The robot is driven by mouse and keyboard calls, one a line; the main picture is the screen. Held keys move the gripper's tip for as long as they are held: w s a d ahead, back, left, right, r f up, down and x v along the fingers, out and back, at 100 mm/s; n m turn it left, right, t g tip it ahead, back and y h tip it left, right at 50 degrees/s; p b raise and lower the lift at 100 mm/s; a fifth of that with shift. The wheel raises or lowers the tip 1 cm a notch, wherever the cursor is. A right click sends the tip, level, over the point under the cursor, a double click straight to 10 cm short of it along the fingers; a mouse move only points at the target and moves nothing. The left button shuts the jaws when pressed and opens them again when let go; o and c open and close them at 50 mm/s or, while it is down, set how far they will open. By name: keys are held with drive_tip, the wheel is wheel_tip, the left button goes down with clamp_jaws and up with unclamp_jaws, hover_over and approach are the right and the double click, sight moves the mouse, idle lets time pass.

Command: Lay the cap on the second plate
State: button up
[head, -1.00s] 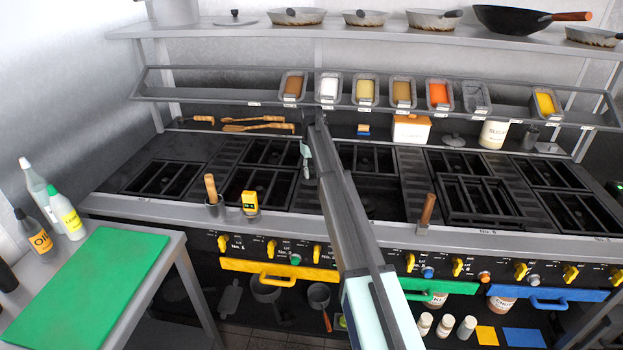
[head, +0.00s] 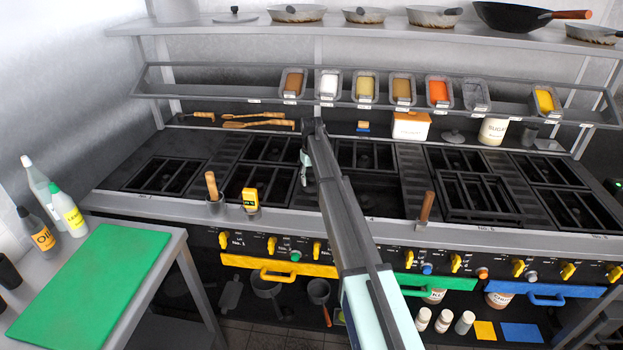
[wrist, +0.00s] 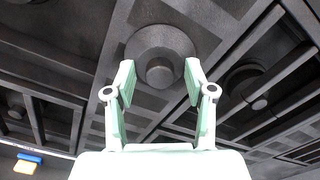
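A dark round cap with a raised central knob (wrist: 160,45) shows in the wrist view, just beyond my fingertips. It appears to lie on a ribbed dark surface between the grates; I cannot tell if it touches the fingers. My gripper (wrist: 158,78) is open, one finger on each side of the knob. In the head view my gripper (head: 304,174) is low over the middle-left of the stove, and my arm hides the cap there.
Grate bars and another burner (wrist: 258,100) lie beside the cap. A rack of food containers (head: 366,88) runs behind. A green board (head: 90,285) lies at left.

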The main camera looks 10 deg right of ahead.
sight(312, 180)
drive_tip(key=shift+r, duration=0.1)
wheel_tip(312, 180, up, 12)
drive_tip(key=b, duration=0.3)
idle(0.4)
